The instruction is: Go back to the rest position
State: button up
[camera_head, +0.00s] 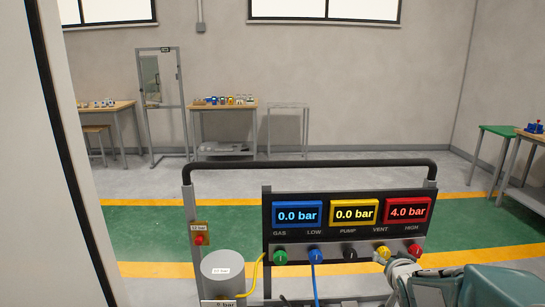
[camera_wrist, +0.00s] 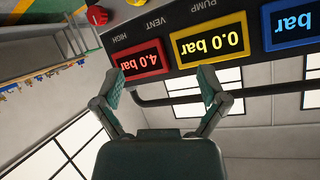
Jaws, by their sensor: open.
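My gripper (camera_wrist: 162,84) is open in the wrist view, its two fingers spread apart with nothing between them. The wrist view is turned over and shows the gauge panel beyond the fingers. In the head view part of my arm fills the lower right, just in front of the panel's right end; the fingers cannot be made out clearly there. The black panel (camera_head: 340,236) carries a blue display (camera_head: 297,214) reading 0.0 bar, a yellow display (camera_head: 354,213) reading 0.0 bar and a red display (camera_head: 407,212) reading 4.0 bar.
Below the displays are green (camera_head: 280,258), blue (camera_head: 315,256), black (camera_head: 350,254), yellow (camera_head: 382,253) and red (camera_head: 414,250) knobs. A black rail (camera_head: 310,164) arches over the panel. A grey cylinder (camera_head: 223,268) stands left. Open green floor (camera_head: 140,232) lies behind.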

jog(key=s+a+r+n+g, duration=0.1)
jog(key=s+a, duration=0.3)
jog(key=s, duration=0.5)
jog(key=s+a+r+n+g+y, duration=0.1)
jog(key=s+a+n+g, duration=0.1)
jog(key=s, duration=0.7)
jog(key=s+a+r+n+g+y, duration=0.1)
jog(key=s+a+n+g, duration=0.1)
jog(key=s+a+g, duration=0.2)
jog(key=s+a, duration=0.3)
jog(key=s, duration=0.2)
jog(key=shift+s+r, duration=0.25)
jog(key=shift+r, duration=0.15)
jog(key=shift+a, duration=0.1)
